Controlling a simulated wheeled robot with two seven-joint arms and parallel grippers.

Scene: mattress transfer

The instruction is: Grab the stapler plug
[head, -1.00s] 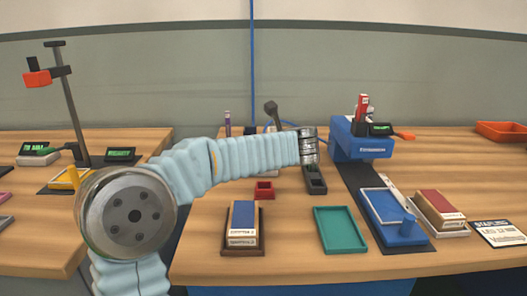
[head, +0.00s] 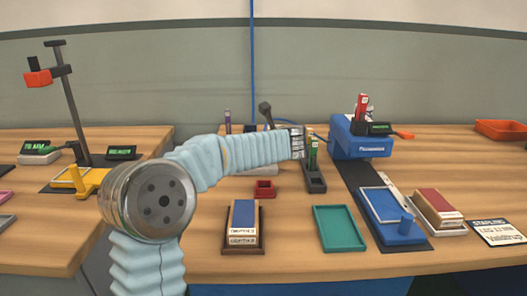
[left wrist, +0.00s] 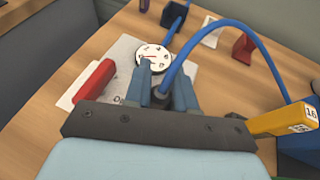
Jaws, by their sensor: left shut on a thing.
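My left gripper (head: 298,143) reaches in from the left at the back of the right table. In the left wrist view its two blue-grey fingers (left wrist: 161,88) are shut on a black plug (left wrist: 159,98). A blue cable (left wrist: 183,48) runs from around the plug and arcs to the right. The gripper hides the plug in the head view. The blue stapler machine (head: 360,138) stands right of the gripper. My right gripper is not in view.
A round white gauge (left wrist: 152,57) lies just beyond the fingers, and a red block (left wrist: 94,79) is left of them. A black holder (head: 315,181) with a green item stands beside the gripper. A green tray (head: 339,230) and blue tray (head: 397,232) lie nearer.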

